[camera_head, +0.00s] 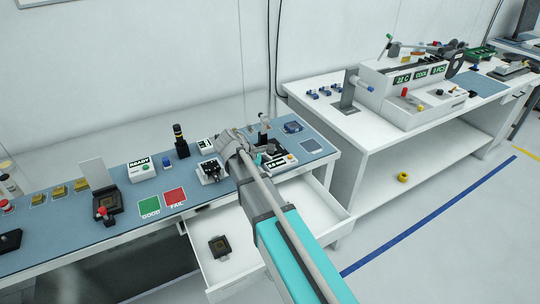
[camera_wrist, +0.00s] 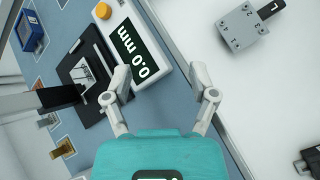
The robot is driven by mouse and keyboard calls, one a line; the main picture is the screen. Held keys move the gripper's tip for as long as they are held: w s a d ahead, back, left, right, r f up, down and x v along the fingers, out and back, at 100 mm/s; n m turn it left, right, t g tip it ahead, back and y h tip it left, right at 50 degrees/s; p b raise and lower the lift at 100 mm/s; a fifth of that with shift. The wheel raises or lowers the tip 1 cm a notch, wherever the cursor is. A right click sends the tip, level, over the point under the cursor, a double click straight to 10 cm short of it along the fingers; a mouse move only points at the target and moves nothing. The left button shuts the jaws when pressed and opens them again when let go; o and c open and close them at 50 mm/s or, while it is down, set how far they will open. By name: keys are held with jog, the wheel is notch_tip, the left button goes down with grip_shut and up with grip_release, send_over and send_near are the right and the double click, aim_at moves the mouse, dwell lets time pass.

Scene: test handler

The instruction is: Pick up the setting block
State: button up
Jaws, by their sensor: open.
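In the head view my gripper (camera_head: 234,143) is above the right part of the blue bench mat.
A gauge with a "0.0 mm" display (camera_wrist: 132,42) is close to the left finger. An open white drawer (camera_head: 205,263) holds a dark square fixture (camera_head: 220,247). Green (camera_head: 150,207) and red (camera_head: 175,197) pads lie on the bench. A second bench (camera_head: 370,131) stands at right.

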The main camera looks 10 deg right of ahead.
jog(key=w+a+r+n+t+h, duration=0.1)
jog(key=w+a+n, duration=0.1)
jog(key=w, duration=0.1)
jog(key=w+a+r+n+t+h+b, duration=0.1)
jog(key=w+a+n+h, duration=0.1)
jog(key=a+n, duration=0.1)
jog(key=w+a+r+n+h+b, duration=0.1)
jog(key=w+a+n, duration=0.1)
jog(key=w+a, duration=0.1)
jog(key=shift+w+a+r+n+t+h, duration=0.15)
jog(key=shift+w+r+n+t+h, duration=0.15)
jog(key=shift+w+t, duration=0.1)
jog(key=shift+f, duration=0.1)
jog(key=b+x, duration=0.3)
jog(key=x, duration=0.4)
jog(key=shift+f, duration=0.15)
jog(key=shift+b+x, duration=0.3)
jog(key=shift+x, duration=0.45)
jog(key=shift+f+b+x, duration=0.2)
jog(key=shift+b+x, duration=0.8)
jog(key=shift+x, duration=0.9)
jog(key=shift+w+d+f, duration=0.1)
jog(key=shift+d+f, duration=0.1)
jog(key=shift+d, duration=0.4)
